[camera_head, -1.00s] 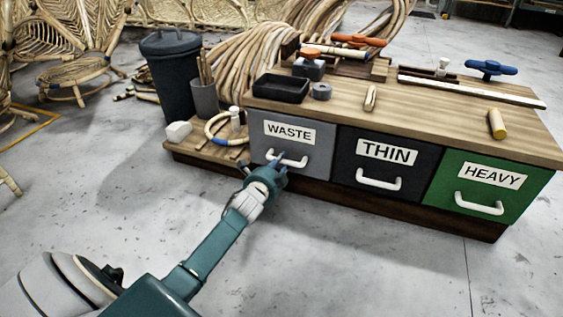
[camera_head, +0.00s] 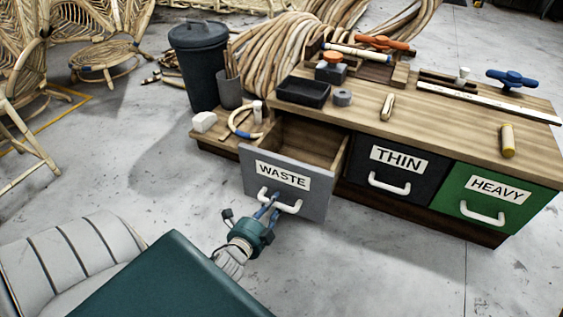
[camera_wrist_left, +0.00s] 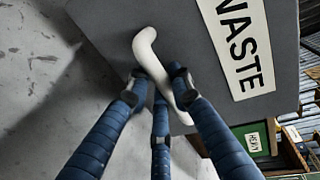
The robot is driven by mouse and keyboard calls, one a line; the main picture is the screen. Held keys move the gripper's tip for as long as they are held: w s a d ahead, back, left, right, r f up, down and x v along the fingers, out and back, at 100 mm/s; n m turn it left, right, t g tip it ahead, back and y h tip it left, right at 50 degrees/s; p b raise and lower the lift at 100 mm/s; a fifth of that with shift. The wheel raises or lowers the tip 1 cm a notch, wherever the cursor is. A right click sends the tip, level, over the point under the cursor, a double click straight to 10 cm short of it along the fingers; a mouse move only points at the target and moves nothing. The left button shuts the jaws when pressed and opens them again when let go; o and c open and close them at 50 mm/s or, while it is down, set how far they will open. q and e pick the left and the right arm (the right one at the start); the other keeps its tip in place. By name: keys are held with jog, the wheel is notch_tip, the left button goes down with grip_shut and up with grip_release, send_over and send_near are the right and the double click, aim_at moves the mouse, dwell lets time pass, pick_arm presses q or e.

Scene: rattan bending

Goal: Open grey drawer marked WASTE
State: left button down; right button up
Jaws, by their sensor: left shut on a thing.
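The grey drawer marked WASTE (camera_head: 313,193) is pulled well out of the wooden bench, and its inside, as far as it shows, looks empty. Its white handle (camera_head: 291,208) is on the front below the label. My left gripper (camera_head: 267,203) is shut on this handle. In the left wrist view the blue fingers close around the white handle (camera_wrist_left: 147,48), with the grey front (camera_wrist_left: 185,30) and the WASTE label beside it. My right gripper is not in view.
The black THIN drawer (camera_head: 363,186) and green HEAVY drawer (camera_head: 455,205) are shut to the right. A black tray (camera_head: 303,93) and tools lie on the bench top (camera_head: 430,125). A dark bin (camera_head: 203,75) stands behind left.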

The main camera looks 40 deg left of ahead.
pick_arm(q)
jog(key=shift+f+p+v, duration=0.15)
jog(key=shift+v, duration=0.65)
jog(key=shift+f+p+v, duration=0.15)
jog(key=shift+v, duration=0.6)
jog(key=shift+s, duration=0.1)
jog(key=c, duration=1.5)
grip_release()
jog(key=shift+c, duration=0.2)
jog(key=shift+s, duration=0.1)
jog(key=v, duration=1.1)
jog(key=shift+s, duration=0.4)
jog(key=shift+w+d+r, duration=0.1)
jog(key=shift+r, duration=0.1)
